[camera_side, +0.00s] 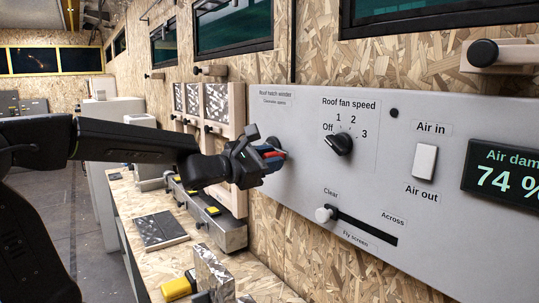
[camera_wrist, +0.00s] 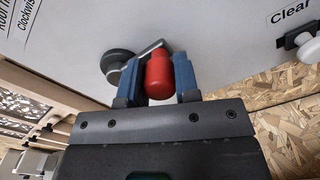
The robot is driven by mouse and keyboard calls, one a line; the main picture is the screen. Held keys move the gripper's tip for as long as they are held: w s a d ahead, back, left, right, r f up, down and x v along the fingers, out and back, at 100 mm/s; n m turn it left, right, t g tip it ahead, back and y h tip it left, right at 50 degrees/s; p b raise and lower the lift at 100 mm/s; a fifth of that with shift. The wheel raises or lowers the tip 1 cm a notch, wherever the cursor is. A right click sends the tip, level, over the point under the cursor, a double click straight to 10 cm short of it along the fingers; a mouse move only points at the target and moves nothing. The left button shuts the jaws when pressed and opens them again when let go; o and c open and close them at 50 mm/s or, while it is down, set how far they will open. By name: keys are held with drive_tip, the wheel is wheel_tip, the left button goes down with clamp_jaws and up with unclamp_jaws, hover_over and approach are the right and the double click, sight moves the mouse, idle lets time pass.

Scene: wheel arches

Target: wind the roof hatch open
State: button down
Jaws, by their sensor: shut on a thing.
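The roof hatch winder is on the grey panel (camera_side: 310,190) under a label reading "Roof hatch winder". Its round hub (camera_wrist: 117,62) and metal crank arm show in the wrist view, with a red knob (camera_wrist: 159,77) at the crank's end. In the side view the red knob (camera_side: 276,154) is mostly hidden by the fingers. My gripper (camera_wrist: 160,82) has its blue fingers on either side of the red knob and is shut on it. The side view shows my gripper (camera_side: 268,155) close against the panel's left part.
The panel also carries a fan speed dial (camera_side: 338,144), an air switch (camera_side: 425,162), a fly screen slider (camera_side: 324,214) and a display (camera_side: 505,175). Below is a wooden bench (camera_side: 150,198) with boxes and blocks. Wooden frames (camera_side: 216,105) stand left of the panel.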

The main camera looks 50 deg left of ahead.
drive_tip(key=shift+f+m, duration=0.35)
drive_tip(key=shift+m, duration=0.05)
drive_tip(key=c, duration=0.8)
unclamp_jaws()
drive_tip(key=shift+c, duration=0.2)
drive_tip(key=shift+r, duration=0.1)
drive_tip(key=s, duration=1.3)
drive_tip(key=shift+s, duration=0.4)
